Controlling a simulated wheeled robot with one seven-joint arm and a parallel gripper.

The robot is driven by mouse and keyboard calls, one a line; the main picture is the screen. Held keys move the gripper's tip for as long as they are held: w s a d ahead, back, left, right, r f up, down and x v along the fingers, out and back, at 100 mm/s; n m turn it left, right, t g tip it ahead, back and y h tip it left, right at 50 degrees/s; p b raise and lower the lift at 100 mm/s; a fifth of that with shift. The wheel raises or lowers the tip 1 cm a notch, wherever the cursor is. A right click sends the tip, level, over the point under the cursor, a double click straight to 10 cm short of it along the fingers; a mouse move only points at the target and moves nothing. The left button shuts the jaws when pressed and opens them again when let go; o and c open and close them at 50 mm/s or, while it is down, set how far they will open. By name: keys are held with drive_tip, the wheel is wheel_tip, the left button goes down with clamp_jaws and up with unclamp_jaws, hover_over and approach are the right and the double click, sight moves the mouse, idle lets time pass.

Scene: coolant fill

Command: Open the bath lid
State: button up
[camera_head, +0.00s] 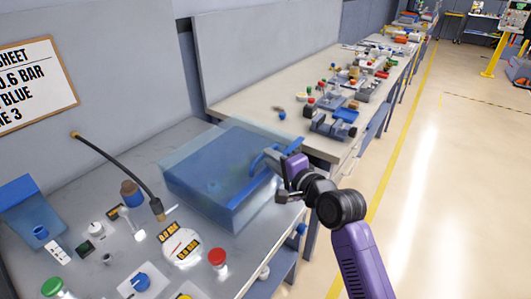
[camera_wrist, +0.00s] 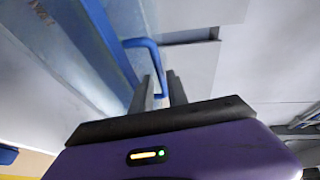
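The bath (camera_head: 240,205) is a blue, see-through box on the grey bench. Its lid (camera_head: 215,165) lies flat on top and looks closed. A blue bar handle (camera_head: 262,158) stands out at the lid's right side; it also shows in the wrist view (camera_wrist: 143,43). My gripper (camera_head: 284,180) is at this handle, reaching in from the right. In the wrist view, the two grey fingers of my gripper (camera_wrist: 162,88) stand close together on either side of the handle's bar and look shut on it. The exact contact is partly hidden.
A black hose (camera_head: 125,165) arches on the bench left of the bath. A red button (camera_head: 217,257), a gauge (camera_head: 180,246) and a blue knob (camera_head: 141,281) sit in front. A second bench (camera_head: 245,103) with small parts stands behind. The floor at right is clear.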

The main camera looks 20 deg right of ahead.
drive_tip(key=shift+x, duration=1.9)
drive_tip(key=shift+c, duration=0.4)
clamp_jaws()
